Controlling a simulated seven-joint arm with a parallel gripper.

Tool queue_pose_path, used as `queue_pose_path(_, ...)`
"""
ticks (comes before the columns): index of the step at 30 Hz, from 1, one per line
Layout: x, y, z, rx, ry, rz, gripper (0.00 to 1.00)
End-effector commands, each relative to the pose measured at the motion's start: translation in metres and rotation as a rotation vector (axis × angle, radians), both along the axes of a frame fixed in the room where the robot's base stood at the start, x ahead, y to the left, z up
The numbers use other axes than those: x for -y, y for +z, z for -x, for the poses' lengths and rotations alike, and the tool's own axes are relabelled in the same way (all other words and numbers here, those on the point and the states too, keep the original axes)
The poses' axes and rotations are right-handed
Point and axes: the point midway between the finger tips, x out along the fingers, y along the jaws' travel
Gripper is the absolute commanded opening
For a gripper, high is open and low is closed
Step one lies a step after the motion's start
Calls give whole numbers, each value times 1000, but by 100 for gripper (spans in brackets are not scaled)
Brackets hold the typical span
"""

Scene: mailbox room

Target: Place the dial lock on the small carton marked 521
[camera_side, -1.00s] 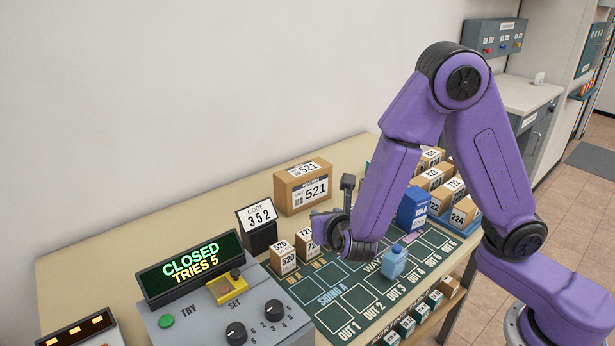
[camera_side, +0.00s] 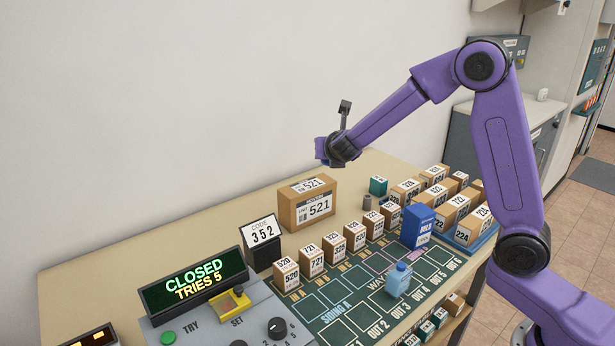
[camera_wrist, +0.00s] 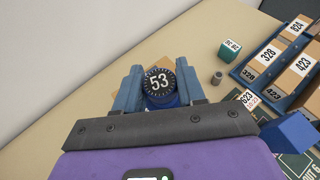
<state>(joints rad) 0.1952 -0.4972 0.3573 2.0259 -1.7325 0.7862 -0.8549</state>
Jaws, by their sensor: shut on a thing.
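My gripper (camera_wrist: 160,92) is shut on the dial lock (camera_wrist: 157,80), a round black dial reading 53 on a blue body, between its two blue fingers. In the side view my gripper (camera_side: 322,150) is high above the back of the table, over the brown carton marked UNIT 521 (camera_side: 307,203), and apart from it. The lock cannot be made out there. Several small cartons stand in a row in front; the nearest read 520 (camera_side: 291,281) and 721 (camera_side: 316,265). I cannot surely read which small one is 521.
A code stand reading 352 (camera_side: 262,240) is left of the UNIT 521 carton. A panel reading CLOSED, TRIES 5 (camera_side: 193,280) is at front left. A blue MILB box (camera_side: 416,228), a light blue bottle (camera_side: 398,282) and crated cartons (camera_side: 452,210) stand right.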

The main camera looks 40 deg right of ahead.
Motion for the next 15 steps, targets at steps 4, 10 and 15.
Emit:
queue_pose_path(4,2,-14,-28,-1,-2,0,7)
queue_pose_path(10,2,-35,-60,-3,0,1,7)
queue_pose_path(15,3,-59,-79,-2,0,0,7)
